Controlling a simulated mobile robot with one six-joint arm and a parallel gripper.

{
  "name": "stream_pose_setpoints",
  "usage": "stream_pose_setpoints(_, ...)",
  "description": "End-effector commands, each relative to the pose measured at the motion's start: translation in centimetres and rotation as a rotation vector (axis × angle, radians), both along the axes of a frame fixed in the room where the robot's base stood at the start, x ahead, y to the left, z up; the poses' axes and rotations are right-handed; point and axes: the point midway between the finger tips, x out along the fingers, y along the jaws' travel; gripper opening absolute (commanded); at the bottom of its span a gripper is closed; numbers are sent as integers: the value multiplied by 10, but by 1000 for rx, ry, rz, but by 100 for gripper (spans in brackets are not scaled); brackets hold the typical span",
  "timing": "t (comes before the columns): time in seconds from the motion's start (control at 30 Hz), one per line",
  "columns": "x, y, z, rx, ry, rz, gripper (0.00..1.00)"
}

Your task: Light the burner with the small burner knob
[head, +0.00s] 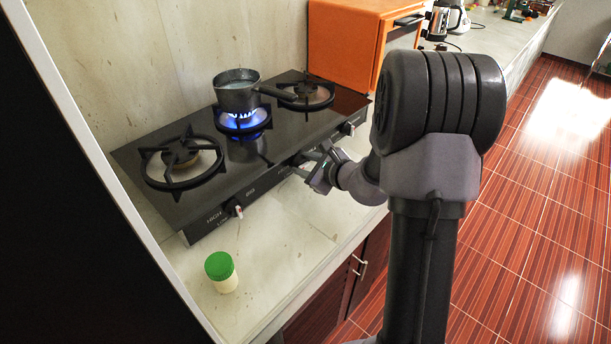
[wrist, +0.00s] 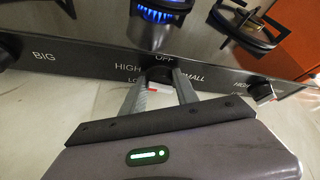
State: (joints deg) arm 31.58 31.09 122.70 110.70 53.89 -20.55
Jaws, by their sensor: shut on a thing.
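The small burner (head: 243,118) in the middle of the black stove (head: 262,152) shows a blue flame; the flame also shows in the wrist view (wrist: 155,14). A metal pot (head: 236,92) with a dark handle sits over it. My gripper (head: 308,166) is at the stove's front panel. In the wrist view my gripper (wrist: 160,85) has its two fingers shut on the small burner knob (wrist: 158,73), between the HIGH and SMALL labels. The knob is partly hidden by the fingers.
The left burner (head: 180,157) and right burner (head: 303,92) show no flame. The left knob (head: 236,210) and right knob (wrist: 262,92) flank my gripper. A green-lidded jar (head: 221,272) stands on the counter in front. An orange cabinet (head: 345,45) stands behind right.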

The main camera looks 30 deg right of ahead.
Motion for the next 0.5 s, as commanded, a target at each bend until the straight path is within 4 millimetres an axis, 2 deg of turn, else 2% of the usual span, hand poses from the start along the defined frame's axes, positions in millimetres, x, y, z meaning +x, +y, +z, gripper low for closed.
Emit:
stream_pose_setpoints(0.03, 0, 1, -4, -20, -8, 2, 0)
stream_pose_setpoints(0.5, 0, 2, 0, -115, -43, 1, 0)
